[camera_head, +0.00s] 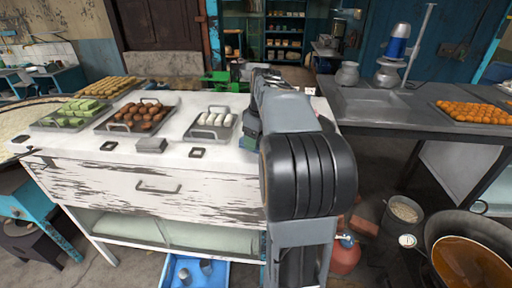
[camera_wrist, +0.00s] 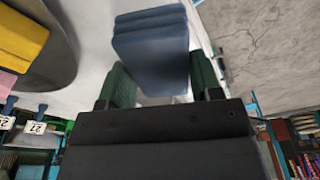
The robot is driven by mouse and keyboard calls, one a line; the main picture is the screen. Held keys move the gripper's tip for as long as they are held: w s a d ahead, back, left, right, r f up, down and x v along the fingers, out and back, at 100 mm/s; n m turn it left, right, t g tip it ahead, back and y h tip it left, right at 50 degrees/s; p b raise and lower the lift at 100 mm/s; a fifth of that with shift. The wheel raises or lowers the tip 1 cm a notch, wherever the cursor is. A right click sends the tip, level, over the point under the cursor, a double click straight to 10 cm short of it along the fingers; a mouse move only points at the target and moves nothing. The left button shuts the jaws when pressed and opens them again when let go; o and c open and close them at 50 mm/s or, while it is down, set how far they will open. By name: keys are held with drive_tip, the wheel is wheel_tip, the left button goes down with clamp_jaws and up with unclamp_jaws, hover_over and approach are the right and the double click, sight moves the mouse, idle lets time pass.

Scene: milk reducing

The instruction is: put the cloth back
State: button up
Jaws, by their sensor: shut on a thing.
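A blue, folded cloth (camera_wrist: 150,50) with stacked layers shows in the wrist view. It sits between the two green fingers of my gripper (camera_wrist: 160,72), which is shut on it. The white surface shows behind the cloth, and I cannot tell whether the cloth touches it. In the head view my arm covers most of the gripper and the cloth at the right end of the white counter (camera_head: 215,165).
Trays of green sweets (camera_head: 79,111), brown sweets (camera_head: 138,114) and white sweets (camera_head: 213,120) stand on the counter. To the right is a metal table (camera_head: 385,110) with an orange-sweets tray (camera_head: 475,113). A red gas cylinder (camera_head: 345,255) and an oil pan (camera_head: 470,262) are low at right.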

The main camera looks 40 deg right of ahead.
drive_tip(key=f, duration=0.2)
drive_tip(key=shift+w+d+f, duration=0.15)
drive_tip(key=shift+d+f, duration=0.2)
drive_tip(key=shift+f, duration=0.05)
drive_tip(key=shift+a+f, duration=0.15)
drive_tip(key=shift+f, duration=0.5)
drive_tip(key=shift+w, duration=0.1)
drive_tip(key=o, duration=1)
drive_tip(key=shift+w+a+f, duration=0.1)
drive_tip(key=shift+a, duration=0.05)
drive_tip(key=shift+o, duration=0.2)
